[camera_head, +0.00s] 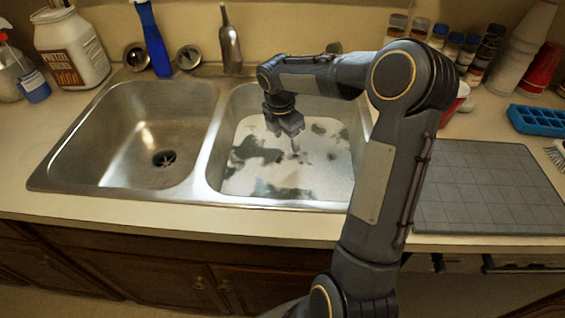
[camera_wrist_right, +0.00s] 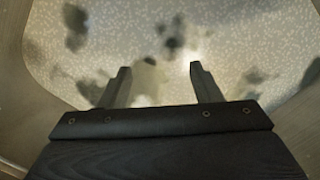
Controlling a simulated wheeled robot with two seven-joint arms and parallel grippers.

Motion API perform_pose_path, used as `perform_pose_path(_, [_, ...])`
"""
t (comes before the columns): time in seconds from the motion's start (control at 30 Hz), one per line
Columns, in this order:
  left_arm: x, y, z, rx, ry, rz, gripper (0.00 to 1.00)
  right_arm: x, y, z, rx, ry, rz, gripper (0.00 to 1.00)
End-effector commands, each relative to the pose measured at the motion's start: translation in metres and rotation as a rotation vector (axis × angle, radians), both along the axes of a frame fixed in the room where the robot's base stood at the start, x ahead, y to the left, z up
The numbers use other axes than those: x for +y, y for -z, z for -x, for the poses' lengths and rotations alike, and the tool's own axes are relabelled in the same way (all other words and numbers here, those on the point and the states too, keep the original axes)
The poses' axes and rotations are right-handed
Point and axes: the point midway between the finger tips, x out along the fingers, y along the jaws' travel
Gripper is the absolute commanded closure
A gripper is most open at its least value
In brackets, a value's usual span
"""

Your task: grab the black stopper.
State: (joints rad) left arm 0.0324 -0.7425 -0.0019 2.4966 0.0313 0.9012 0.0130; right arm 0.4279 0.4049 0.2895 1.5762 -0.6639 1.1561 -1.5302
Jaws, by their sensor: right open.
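My right gripper (camera_head: 292,132) hangs over the right sink basin (camera_head: 238,190), pointing down. In the right wrist view its two fingers (camera_wrist_right: 159,68) are apart, with nothing held between them. The basin holds pale, speckled, foamy-looking water with dark patches. One dark round spot (camera_wrist_right: 172,36) lies just beyond the fingertips in the wrist view; I cannot tell whether it is the black stopper or a patch in the foam. No black stopper stands out clearly in either view. My left gripper is not in view.
The left basin (camera_head: 110,150) is empty, with a dark drain (camera_head: 164,158). Behind the sink stand a blue brush (camera_head: 155,40), two round metal strainers (camera_head: 135,57) and a dark bottle (camera_head: 230,45). A grey mat (camera_head: 485,185) and blue tray (camera_head: 537,120) lie right. Basin walls surround my gripper.

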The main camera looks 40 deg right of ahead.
Motion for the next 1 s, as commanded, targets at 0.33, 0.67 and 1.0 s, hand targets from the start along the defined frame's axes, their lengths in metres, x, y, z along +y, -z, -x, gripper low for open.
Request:
perform_pose_path(0.33, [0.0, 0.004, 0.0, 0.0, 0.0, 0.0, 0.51, -0.009, 0.041, -0.002, 0.013, -0.026, 0.002, 0.42])
perform_pose_path(0.67, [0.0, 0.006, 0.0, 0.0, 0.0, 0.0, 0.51, -0.017, 0.08, -0.002, 0.011, -0.026, 0.002, 0.42])
perform_pose_path(1.0, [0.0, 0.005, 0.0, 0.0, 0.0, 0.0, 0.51, -0.018, 0.08, -0.003, 0.009, -0.025, 0.002, 0.55])
